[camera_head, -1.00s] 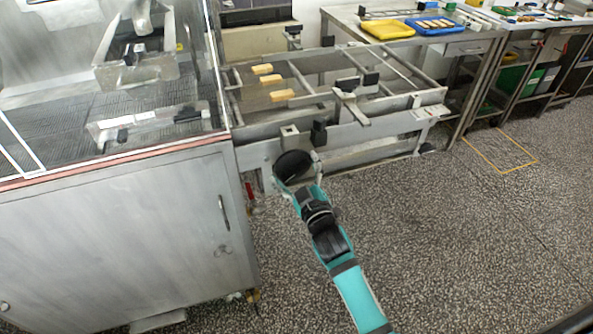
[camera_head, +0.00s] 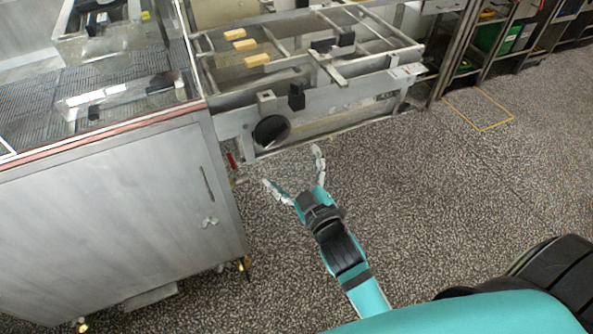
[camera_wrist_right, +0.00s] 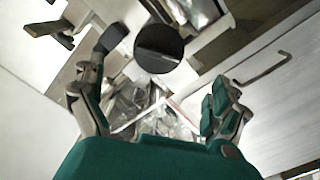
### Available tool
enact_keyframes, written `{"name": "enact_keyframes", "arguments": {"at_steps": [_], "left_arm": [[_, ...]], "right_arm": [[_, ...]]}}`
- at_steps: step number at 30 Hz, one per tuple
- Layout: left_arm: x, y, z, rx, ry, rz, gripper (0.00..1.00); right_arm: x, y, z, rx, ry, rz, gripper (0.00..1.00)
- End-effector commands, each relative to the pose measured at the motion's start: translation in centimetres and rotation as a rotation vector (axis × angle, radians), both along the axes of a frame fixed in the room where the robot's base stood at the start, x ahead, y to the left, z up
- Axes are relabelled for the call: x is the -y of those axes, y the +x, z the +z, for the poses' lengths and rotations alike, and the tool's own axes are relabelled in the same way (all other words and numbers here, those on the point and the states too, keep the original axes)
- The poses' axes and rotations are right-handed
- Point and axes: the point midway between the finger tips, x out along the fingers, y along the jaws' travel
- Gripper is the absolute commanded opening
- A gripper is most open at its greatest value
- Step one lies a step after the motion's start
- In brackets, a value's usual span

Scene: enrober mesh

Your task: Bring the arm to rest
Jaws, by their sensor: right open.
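My right gripper (camera_head: 293,172) is open and empty. In the head view it shows over the speckled floor, in front of the conveyor frame. A round black knob (camera_head: 271,132) on the frame's front stands just beyond the fingertips, apart from them. In the right wrist view the open fingers (camera_wrist_right: 165,75) spread wide, and the knob (camera_wrist_right: 159,48) shows beyond and between them. My teal right arm reaches in from the lower right of the head view. My left gripper is in neither view.
The steel cabinet (camera_head: 110,220) of the enrober stands close on the left. Several light bars (camera_head: 245,45) lie on the conveyor mesh. The conveyor frame (camera_head: 350,98) juts out to the right. The speckled floor (camera_head: 450,210) is clear on the right, with a yellow outline (camera_head: 483,127).

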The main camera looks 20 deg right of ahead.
Motion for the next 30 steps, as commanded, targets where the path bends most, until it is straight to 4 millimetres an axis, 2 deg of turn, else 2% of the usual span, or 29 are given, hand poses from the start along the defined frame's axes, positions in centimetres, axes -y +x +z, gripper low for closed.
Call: {"name": "enact_keyframes", "arguments": {"at_steps": [5,19,22,23,26,29,30], "left_arm": [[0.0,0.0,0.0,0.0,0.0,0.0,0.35],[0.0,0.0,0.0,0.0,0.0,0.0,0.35],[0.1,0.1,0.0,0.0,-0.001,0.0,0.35],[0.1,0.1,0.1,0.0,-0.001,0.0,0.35],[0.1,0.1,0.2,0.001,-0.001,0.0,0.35],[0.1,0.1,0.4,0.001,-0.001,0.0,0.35],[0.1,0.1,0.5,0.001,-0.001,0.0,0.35]], "right_arm": [[0.1,-1.1,0.0,0.0,0.0,-0.001,1.0],[0.1,-1.1,0.0,0.001,0.0,-0.001,1.0],[-0.1,-1.1,-0.8,-0.017,0.004,0.002,1.0],[-0.1,-1.1,-1.5,-0.03,0.008,0.004,1.0],[-0.6,-1.1,-5.6,-0.115,0.028,0.017,1.0],[-1.2,-1.9,-12.3,-0.254,0.065,0.03,1.0],[-1.4,-2.5,-15.3,-0.318,0.082,0.032,1.0]]}}
